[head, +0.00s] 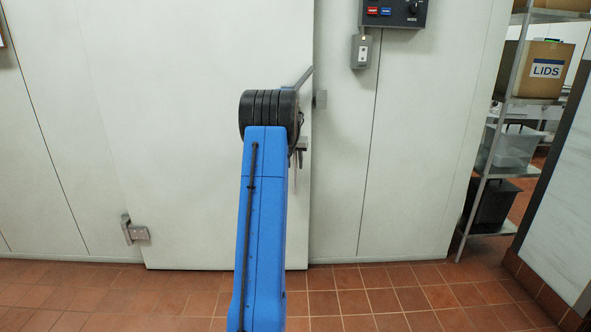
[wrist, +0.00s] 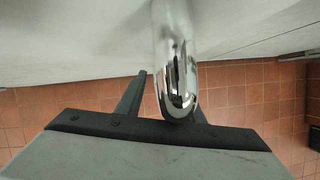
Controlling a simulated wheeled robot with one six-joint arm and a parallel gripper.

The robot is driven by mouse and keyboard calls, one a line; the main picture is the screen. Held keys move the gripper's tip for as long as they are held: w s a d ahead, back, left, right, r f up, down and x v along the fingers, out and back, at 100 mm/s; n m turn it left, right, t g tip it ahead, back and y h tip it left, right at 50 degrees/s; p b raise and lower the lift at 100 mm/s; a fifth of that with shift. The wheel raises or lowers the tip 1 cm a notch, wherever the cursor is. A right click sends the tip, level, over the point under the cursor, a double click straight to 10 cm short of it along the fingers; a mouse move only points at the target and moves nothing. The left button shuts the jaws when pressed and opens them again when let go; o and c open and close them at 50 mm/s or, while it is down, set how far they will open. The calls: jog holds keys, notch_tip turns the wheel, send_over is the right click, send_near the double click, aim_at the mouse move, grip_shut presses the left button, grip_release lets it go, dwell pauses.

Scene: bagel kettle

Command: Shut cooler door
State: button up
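The white cooler door (head: 190,130) fills the middle of the head view and looks shut or nearly shut; I cannot tell if a small gap remains. Its hinge (head: 136,231) is at the lower left. Its metal handle (head: 302,77) is at the right edge, partly hidden by my wrist. In the wrist view the chrome handle (wrist: 177,60) comes down in front of my gripper (wrist: 162,92). The gripper's dark fingers are spread, and the handle covers much of the right one. Whether the handle touches the fingers is unclear.
A strike plate (head: 320,99) sits on the wall just right of the door. A control box (head: 393,12) and a grey switch (head: 361,51) are on that wall. A shelf with a LIDS box (head: 540,70) stands at right. The tiled floor (head: 385,300) is clear.

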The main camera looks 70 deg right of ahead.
jog(key=v, duration=1.5)
jog(key=shift+s+a, duration=0.25)
jog(key=shift+a, duration=0.1)
jog(key=shift+f, duration=0.1)
